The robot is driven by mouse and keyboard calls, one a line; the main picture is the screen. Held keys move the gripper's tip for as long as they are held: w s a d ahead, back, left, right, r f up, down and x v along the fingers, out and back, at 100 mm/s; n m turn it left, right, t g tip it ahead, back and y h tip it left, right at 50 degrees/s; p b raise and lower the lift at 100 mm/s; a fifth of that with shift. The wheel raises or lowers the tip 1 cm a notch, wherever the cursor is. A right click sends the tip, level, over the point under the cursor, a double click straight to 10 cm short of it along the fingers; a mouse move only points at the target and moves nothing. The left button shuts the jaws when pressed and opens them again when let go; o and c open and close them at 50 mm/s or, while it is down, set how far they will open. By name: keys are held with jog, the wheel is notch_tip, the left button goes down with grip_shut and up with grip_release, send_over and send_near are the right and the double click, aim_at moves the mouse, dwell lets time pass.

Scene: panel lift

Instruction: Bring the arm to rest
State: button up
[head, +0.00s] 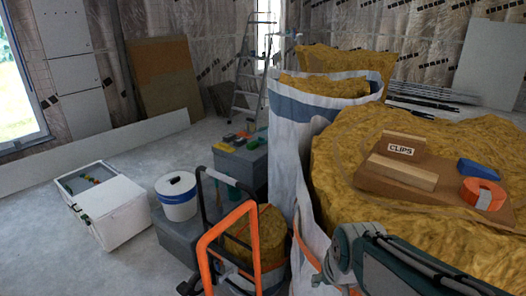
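What looks like part of my arm (410,262), grey-green with a rounded joint at its left end, reaches in from the bottom right corner. It passes in front of the yellow insulation and a white wrapped bundle. I cannot make out any gripper fingers, so the gripper itself is out of view or hidden. Nothing is seen held.
A board (440,185) with wooden blocks and orange tape (482,193) lies on yellow insulation (455,130) at right. An orange-framed cart (211,240) stands close in front. Left are a white bucket (178,197) and white cabinet (108,203). Floor is clear further left.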

jog(key=s+d+r+t, duration=0.1)
jog(key=s+d+r, duration=0.1)
jog(key=s+r, duration=0.4)
jog(key=s, duration=0.4)
jog(key=shift+s, duration=0.15)
dwell(0.7)
